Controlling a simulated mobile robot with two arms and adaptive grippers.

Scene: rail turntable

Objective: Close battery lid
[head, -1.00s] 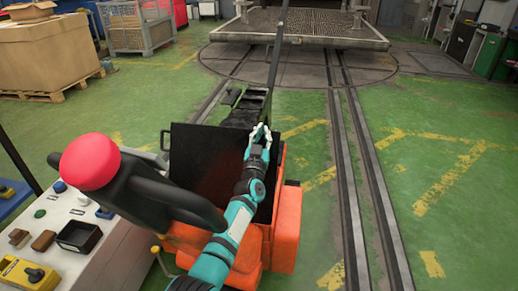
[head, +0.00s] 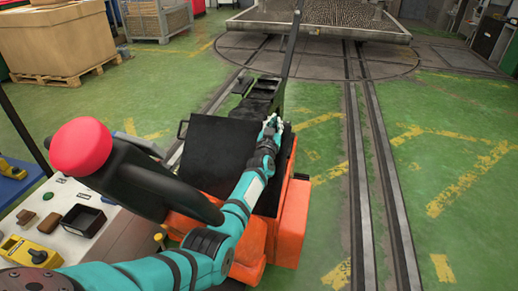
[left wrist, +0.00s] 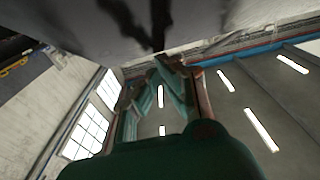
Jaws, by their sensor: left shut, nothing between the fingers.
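The battery lid appears to be the black panel (head: 218,150) on the orange vehicle (head: 293,215) in the head view; it stands tilted, and whether it is fully shut cannot be told. My left gripper (head: 272,124) is at the panel's upper right corner, fingers pointing away from me. In the left wrist view the shut, empty fingers (left wrist: 158,72) point up close to a grey surface (left wrist: 200,22), perhaps the lid's underside; contact is unclear. My left arm covers part of the panel's right side. My right gripper is out of view.
A red knob (head: 80,147) on a black handle stands front left, above a white control console (head: 75,210). A black towing bar (head: 262,98) leads toward the turntable wagon (head: 320,32). Rails (head: 375,200) run along the right; green floor there is clear.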

